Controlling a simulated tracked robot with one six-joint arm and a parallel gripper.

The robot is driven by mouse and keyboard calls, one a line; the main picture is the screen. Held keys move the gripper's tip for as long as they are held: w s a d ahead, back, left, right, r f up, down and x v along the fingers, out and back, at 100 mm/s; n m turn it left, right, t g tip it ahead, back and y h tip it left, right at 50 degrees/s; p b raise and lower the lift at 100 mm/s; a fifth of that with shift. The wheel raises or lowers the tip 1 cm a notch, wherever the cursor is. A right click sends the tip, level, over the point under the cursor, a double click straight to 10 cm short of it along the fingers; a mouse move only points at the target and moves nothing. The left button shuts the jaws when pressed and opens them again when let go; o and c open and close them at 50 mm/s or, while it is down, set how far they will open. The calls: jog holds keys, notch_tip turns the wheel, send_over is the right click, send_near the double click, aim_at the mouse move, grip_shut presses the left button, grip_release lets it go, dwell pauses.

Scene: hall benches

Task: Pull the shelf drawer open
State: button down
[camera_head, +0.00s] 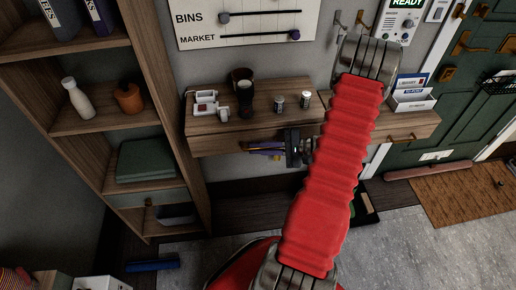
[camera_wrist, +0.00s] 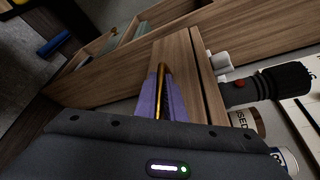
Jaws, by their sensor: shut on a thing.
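The shelf drawer (camera_head: 213,145) is a wooden front under the wall shelf, left of my red-sleeved arm. In the wrist view its front (camera_wrist: 184,55) fills the middle, with a dark seam along the shelf board. A brass bar handle (camera_wrist: 162,76) stands on that front. My gripper (camera_head: 264,149) is at the drawer front in the head view. In the wrist view its purple fingers (camera_wrist: 160,103) are shut around the handle. The drawer looks closed or nearly so; its inside is hidden.
A tall wooden bookcase (camera_head: 165,85) stands close on the left. A green door (camera_head: 470,105) is at right. Grey floor lies below.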

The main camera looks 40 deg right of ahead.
jog(key=s+a, duration=0.8)
jog(key=s, duration=0.4)
jog(key=shift+s, duration=0.15)
jog(key=shift+a, duration=0.1)
jog(key=c, duration=2.1)
grip_release()
jog(key=shift+s, duration=0.1)
jog(key=v, duration=1.3)
jog(key=shift+s+d+r, duration=0.1)
jog(key=shift+s+d, duration=0.1)
